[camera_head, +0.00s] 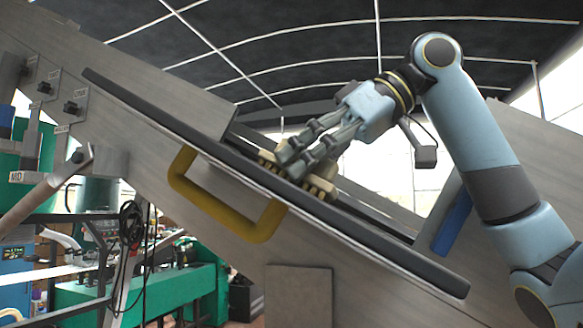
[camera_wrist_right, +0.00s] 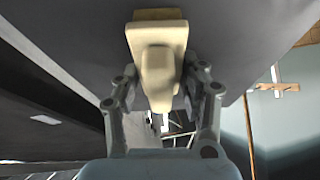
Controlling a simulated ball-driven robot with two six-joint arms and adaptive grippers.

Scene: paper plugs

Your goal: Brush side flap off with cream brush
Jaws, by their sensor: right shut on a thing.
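My right gripper (camera_head: 290,165) comes in from the right and is shut on the cream brush (camera_head: 318,187). In the right wrist view the brush (camera_wrist_right: 158,75) sits between the two fingers of the gripper (camera_wrist_right: 160,95), its pale block pointing away. In the head view the brush lies at the dark upper edge of a tilted grey panel, above the yellow handle. I cannot tell whether its bristles touch the panel. I cannot make out which part is the side flap. My left gripper is not in view.
A yellow handle (camera_head: 237,220) sticks out from the tilted panel with its dark edge bar (camera_head: 400,255). A blue piece (camera_head: 452,225) stands at the right. Levers and switches (camera_head: 72,108) are at the upper left. Green machinery (camera_head: 140,290) stands below left.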

